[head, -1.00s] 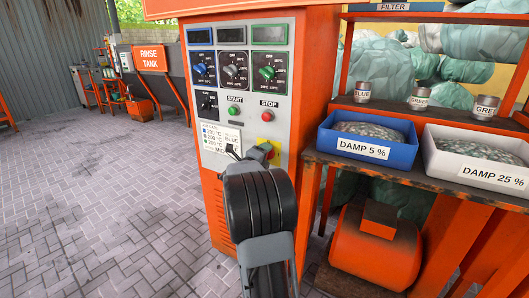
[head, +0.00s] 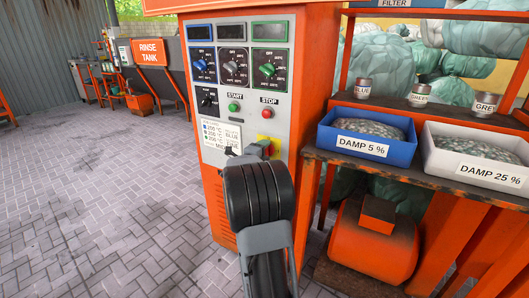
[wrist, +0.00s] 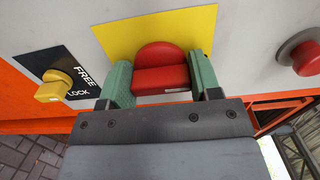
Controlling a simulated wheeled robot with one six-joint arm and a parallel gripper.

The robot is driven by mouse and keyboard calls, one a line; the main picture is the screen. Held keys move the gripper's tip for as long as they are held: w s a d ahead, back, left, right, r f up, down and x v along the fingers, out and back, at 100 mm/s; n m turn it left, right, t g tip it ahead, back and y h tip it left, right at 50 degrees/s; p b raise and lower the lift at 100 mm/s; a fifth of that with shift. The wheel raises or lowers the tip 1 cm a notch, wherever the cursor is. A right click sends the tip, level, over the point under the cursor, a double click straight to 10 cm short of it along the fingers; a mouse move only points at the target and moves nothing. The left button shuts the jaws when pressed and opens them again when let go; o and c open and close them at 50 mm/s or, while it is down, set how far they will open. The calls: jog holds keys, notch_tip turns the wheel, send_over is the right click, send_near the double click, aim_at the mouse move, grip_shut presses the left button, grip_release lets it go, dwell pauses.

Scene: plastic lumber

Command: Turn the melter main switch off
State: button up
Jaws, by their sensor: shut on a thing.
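The melter main switch is a red rotary handle (wrist: 160,68) on a yellow plate (wrist: 162,28) in the wrist view. My gripper (wrist: 163,82) has its two green fingers on either side of the red handle and is shut on it. In the head view the yellow plate (head: 277,147) shows low on the grey control panel (head: 271,101), partly hidden by my gripper (head: 254,150). The handle's OFF and ON marks cannot be read.
Beside the switch, a yellow knob (wrist: 62,86) sits on a black FREE/LOCK plate, and a red button (wrist: 301,53) is on the other side. The shelf with the blue DAMP 5 % bin (head: 364,135) stands right of the orange cabinet. Paved floor (head: 110,210) is open at left.

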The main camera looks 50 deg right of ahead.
jog(key=o, duration=0.9)
jog(key=p+v, duration=0.1)
jog(key=v, duration=1.2)
jog(key=shift+a+p, duration=0.4)
jog(key=w+a+r+n+t+y+p, duration=0.6)
jog(key=a+r+n+t+y+p, duration=0.2)
jog(key=a+r+n+p, duration=0.3)
jog(key=s+a+r+n+y+p, duration=0.2)
jog(key=a+r+n+y+p, duration=0.4)
jog(key=a+n, duration=0.35)
jog(key=s+a+r+n+g+y+p, duration=0.1)
jog(key=s+a+n+g+p, duration=0.1)
jog(key=s, duration=0.4)
jog(key=s+a+r+n+g+y+p, duration=0.1)
jog(key=s+a+n+g+p, duration=0.1)
jog(key=s+n+g+p, duration=0.2)
jog(key=s+a+r+n+g+y+p, duration=0.1)
jog(key=s+a+r+n+g+p, duration=0.1)
jog(key=s+n, duration=0.4)
jog(key=shift+s+a+n+g+p, duration=0.2)
jog(key=shift+s+p, duration=0.35)
jog(key=shift+p, duration=0.05)
jog(key=shift+s+a+n+g+p, duration=0.15)
jog(key=shift+s+a+g+p, duration=0.1)
jog(key=shift+s+p, duration=0.3)
